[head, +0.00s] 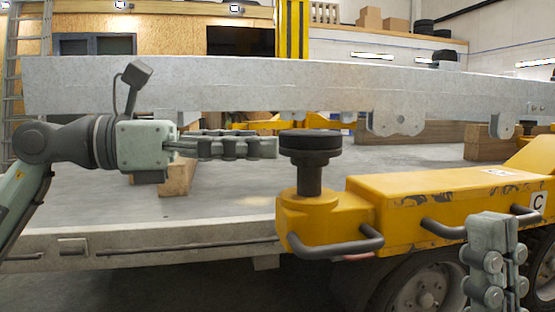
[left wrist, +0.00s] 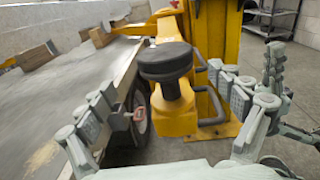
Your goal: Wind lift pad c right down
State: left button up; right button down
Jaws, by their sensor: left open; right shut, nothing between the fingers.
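Lift pad c right (head: 310,143) is a round black pad on a dark threaded stem, standing upright in the end of a yellow lift arm (head: 420,210) marked C. It is raised, with a gap between its top and the grey trailer beam (head: 250,85). My left gripper (head: 276,147) is level with the pad, just to its left, fingers pointing at it. In the left wrist view the pad (left wrist: 166,62) lies ahead between the spread, empty fingers. My right gripper (head: 495,265) is shut and empty at the lower right, in front of the yellow arm.
A dark bar handle (head: 340,245) sticks out low in front of the pad's socket, and another is on the arm's side. Wooden blocks (head: 178,178) stand on the grey deck (head: 240,190). A wheel (head: 425,285) is below the arm.

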aim_at(311, 140)
pick_arm(q)
jog(key=shift+s+d+t, duration=0.3)
jog(key=x, duration=0.7)
jog(key=shift+d+r, duration=0.1)
jog(key=shift+d, duration=0.05)
jog(key=c, duration=1.2)
